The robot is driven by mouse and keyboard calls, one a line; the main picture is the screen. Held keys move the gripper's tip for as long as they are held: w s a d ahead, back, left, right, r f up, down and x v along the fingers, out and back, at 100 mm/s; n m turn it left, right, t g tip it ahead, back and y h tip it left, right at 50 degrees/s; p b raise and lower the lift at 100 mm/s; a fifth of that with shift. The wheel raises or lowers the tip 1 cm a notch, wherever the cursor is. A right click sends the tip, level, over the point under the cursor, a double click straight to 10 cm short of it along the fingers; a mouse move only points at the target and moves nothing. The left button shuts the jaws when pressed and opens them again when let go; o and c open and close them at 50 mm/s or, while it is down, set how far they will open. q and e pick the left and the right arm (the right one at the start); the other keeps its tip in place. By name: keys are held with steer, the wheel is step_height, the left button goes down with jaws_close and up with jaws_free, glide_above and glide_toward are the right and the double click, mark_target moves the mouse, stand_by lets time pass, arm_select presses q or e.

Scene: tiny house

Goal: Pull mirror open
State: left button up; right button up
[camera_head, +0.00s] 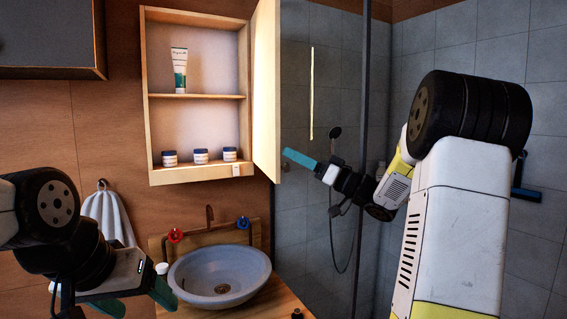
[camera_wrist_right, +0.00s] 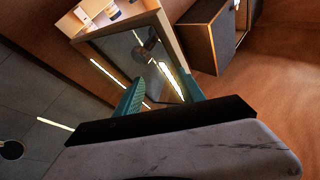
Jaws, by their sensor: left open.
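The mirror door (camera_head: 266,85) of the wall cabinet (camera_head: 196,177) stands swung wide open on the cabinet's right side, seen nearly edge-on in the head view. Its reflective face (camera_wrist_right: 118,50) shows in the right wrist view, with a reflection of my arm in it. My right gripper (camera_head: 300,160) is just right of the door's lower part; in the right wrist view its teal fingers (camera_wrist_right: 160,95) are apart with nothing between them. Contact with the door cannot be told. My left gripper (camera_head: 145,302) is open and empty at lower left, in front of the basin.
The cabinet holds a tube (camera_head: 180,72) and several small jars (camera_head: 200,157). A grey basin (camera_head: 219,276) sits on a wooden counter (camera_head: 283,300) below. A towel (camera_head: 108,214) hangs at left. A dark cabinet (camera_head: 50,40) is at upper left. A glass shower partition (camera_head: 364,70) stands at right.

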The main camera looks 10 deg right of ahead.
steer(key=s+a+r, duration=0.1)
steer(key=s+a, duration=0.2)
steer(key=s, duration=0.9)
steer(key=shift+s+a, duration=0.25)
steer(key=shift+a, duration=0.1)
